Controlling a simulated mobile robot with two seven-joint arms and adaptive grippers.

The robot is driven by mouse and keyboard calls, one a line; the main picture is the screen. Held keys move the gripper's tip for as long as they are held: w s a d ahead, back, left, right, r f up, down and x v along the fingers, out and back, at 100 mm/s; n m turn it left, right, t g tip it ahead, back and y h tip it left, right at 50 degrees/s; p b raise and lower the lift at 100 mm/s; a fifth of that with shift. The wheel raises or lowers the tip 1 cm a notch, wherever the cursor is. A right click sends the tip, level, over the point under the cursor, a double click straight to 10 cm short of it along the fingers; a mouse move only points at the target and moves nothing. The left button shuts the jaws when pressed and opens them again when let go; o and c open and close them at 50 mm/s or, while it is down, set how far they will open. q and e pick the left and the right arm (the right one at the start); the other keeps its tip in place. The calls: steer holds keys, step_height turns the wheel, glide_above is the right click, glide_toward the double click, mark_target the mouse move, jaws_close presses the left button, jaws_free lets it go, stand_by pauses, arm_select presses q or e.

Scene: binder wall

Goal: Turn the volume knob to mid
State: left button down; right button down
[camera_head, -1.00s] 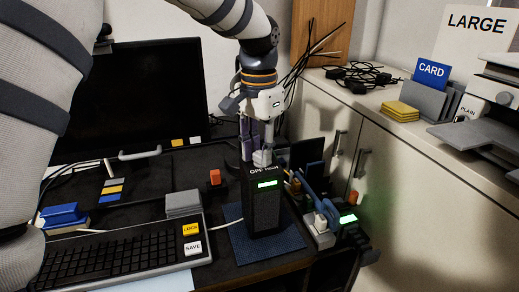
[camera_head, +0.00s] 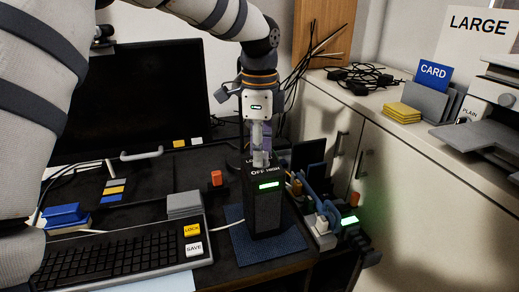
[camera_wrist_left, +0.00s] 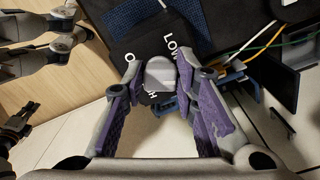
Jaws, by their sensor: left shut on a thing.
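The volume knob (camera_wrist_left: 161,72) is a grey round knob on top of a black box (camera_head: 264,212) with a lit green display. White words around it read LOW, OFF and HIGH, partly covered. In the head view the knob (camera_head: 261,160) sits under my left gripper (camera_head: 260,147), which points straight down. My left gripper's purple-padded fingers (camera_wrist_left: 162,84) are shut on the knob from both sides in the wrist view. I cannot tell which word the knob points to. My right gripper is not in view.
The box stands on a blue mat (camera_head: 285,236). A keyboard (camera_head: 110,259) and monitor (camera_head: 140,95) are left of it. A device with a green display (camera_head: 349,220) and a blue part stands close on the right. Loose cables (camera_wrist_left: 265,45) lie nearby.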

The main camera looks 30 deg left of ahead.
arm_select(q)
steer(key=shift+w+m, duration=0.1)
steer(key=shift+m, duration=1.8)
steer(key=c, duration=1.3)
jaws_free()
step_height(320, 180, up, 12)
steer(key=shift+r, duration=0.1)
